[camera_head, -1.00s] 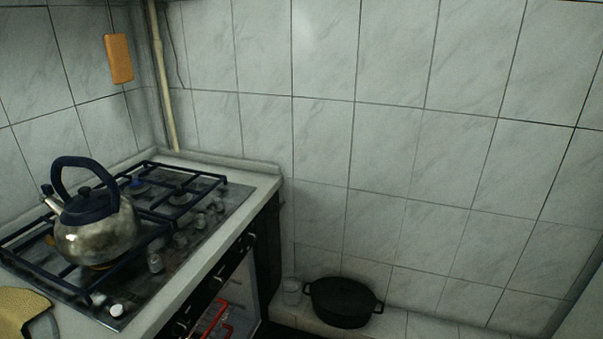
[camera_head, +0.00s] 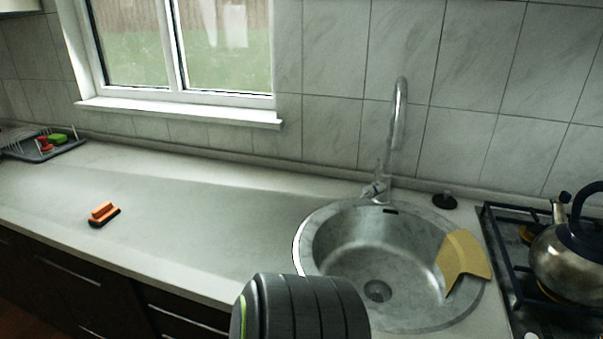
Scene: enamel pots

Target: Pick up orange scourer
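An orange scourer (camera_head: 102,211) with a dark underside lies on the light countertop at the left of the view, near its front edge. It lies alone, with nothing touching it but the counter. Neither of my grippers shows in the view. A dark grey rounded part with a green stripe, at the bottom centre, looks like one of my own arm links.
A round metal sink (camera_head: 330,236) with a faucet (camera_head: 400,110) is right of centre, a yellow cloth (camera_head: 464,255) over its rim. A kettle (camera_head: 570,258) stands on the stove at right. A dish rack (camera_head: 45,146) is far left. The counter (camera_head: 190,215) between is clear.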

